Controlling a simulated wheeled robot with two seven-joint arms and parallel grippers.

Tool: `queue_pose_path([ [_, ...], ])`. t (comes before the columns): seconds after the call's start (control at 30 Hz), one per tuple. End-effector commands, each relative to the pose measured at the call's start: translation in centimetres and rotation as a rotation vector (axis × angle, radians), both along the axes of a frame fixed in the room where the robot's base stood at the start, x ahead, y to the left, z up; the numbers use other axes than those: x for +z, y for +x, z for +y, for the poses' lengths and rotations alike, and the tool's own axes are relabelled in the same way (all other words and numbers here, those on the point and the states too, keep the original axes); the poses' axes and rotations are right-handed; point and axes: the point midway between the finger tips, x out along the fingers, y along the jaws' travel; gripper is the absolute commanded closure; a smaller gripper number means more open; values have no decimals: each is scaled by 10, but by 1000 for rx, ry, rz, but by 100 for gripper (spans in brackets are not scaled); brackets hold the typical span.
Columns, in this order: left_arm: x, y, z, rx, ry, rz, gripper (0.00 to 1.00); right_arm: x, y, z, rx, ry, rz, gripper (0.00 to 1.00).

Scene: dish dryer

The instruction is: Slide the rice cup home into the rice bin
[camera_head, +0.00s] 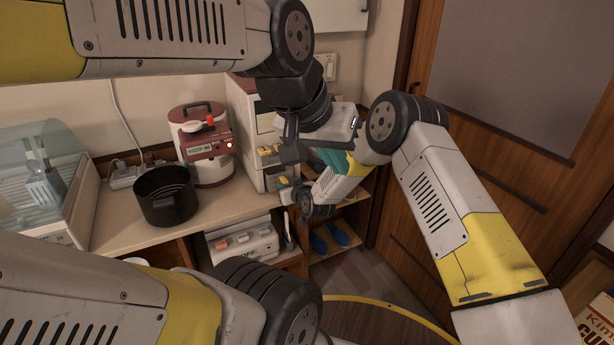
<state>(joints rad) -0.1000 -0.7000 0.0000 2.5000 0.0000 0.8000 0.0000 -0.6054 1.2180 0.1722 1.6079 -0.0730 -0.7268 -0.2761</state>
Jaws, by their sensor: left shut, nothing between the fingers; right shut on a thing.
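I cannot clearly pick out the rice cup; the arms hide much of this area.
A black pot (166,197) and a maroon and white rice cooker (204,160) stand on the counter (118,222). A dish dryer (35,175) is at the left. Blue slippers (338,234) lie on a low shelf.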

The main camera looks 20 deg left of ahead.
Motion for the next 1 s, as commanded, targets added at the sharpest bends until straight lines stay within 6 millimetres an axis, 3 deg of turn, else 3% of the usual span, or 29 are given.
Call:
queue_pose_path([
  [1.0,0,0,0,0,0,0,100,0,11,13,0,0,0,100],
])
